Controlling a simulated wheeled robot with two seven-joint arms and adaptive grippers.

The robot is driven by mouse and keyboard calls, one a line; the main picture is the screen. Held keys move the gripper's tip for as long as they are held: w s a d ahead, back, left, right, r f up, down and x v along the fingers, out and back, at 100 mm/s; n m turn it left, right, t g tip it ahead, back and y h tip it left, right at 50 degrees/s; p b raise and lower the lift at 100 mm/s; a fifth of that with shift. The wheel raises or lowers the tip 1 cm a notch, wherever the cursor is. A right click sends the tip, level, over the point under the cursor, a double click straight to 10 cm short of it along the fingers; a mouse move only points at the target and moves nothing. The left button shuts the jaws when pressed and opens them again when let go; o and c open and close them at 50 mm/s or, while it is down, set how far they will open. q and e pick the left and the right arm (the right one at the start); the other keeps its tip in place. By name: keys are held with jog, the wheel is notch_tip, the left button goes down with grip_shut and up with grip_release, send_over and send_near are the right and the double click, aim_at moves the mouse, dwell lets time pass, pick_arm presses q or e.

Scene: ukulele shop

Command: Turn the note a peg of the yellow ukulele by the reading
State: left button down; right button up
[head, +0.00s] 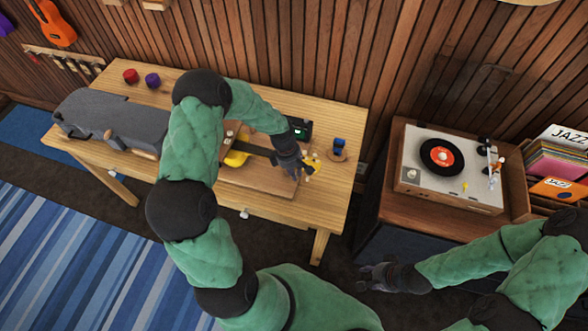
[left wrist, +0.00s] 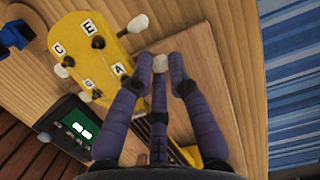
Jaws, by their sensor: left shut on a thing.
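The yellow ukulele (head: 236,158) lies on the wooden table, partly hidden by my left arm. In the left wrist view its yellow headstock (left wrist: 105,45) carries white labels C, E, G and A. The white A peg (left wrist: 160,63) sits between the fingertips of my left gripper (left wrist: 162,75), which is shut on it. The E peg (left wrist: 138,23) is free beside it. A dark tuner (left wrist: 78,128) with a lit green screen lies next to the headstock; its reading is not legible. My right gripper (head: 368,275) hangs low, away from the table; its opening is unclear.
A grey case (head: 112,120) lies at the table's left end. A red thing (head: 131,76) and a purple one (head: 152,80) stand behind it. A blue object (head: 340,144) sits near the right edge. A record player (head: 455,165) stands on the cabinet at right.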

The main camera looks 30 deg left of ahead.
aim_at(296, 174)
pick_arm(q)
jog(key=shift+w+d+f+y+b, duration=0.1)
jog(key=shift+d+f+y+b, duration=0.2)
jog(key=shift+y+b, duration=0.55)
jog(key=shift+r+y+b, duration=0.2)
jog(key=shift+y+b, duration=0.05)
jog(key=shift+b, duration=0.55)
jog(key=shift+r, duration=0.1)
jog(key=c, duration=1.5)
grip_release()
jog(key=shift+o, duration=0.2)
notch_tip(296, 174, up, 12)
jog(key=shift+a, duration=0.1)
